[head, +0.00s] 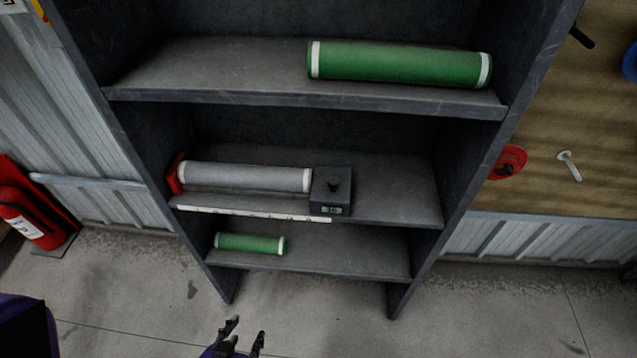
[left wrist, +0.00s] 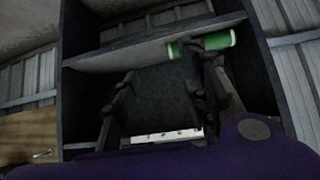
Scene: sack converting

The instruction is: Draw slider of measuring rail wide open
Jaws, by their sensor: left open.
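The measuring rail (head: 250,211) is a white, marked strip along the front of the middle shelf. A red end stop (head: 176,174) stands at its left end. The slider (head: 331,191), a black block with a small display and a dark knob, sits near its right end. A grey roll with white ends (head: 245,177) lies between stop and slider, close to both. My left gripper (head: 242,337) is open and empty, low in front of the shelves, apart from the slider. In the left wrist view its fingers (left wrist: 160,88) frame the dark shelf, with part of the white rail (left wrist: 165,135) beyond.
A large green roll (head: 400,65) lies on the upper shelf, a small green roll (head: 250,244) on the lower shelf. The dark rack's side panels (head: 470,150) bound the shelves. The middle shelf right of the slider is clear. A fire extinguisher (head: 32,215) stands left.

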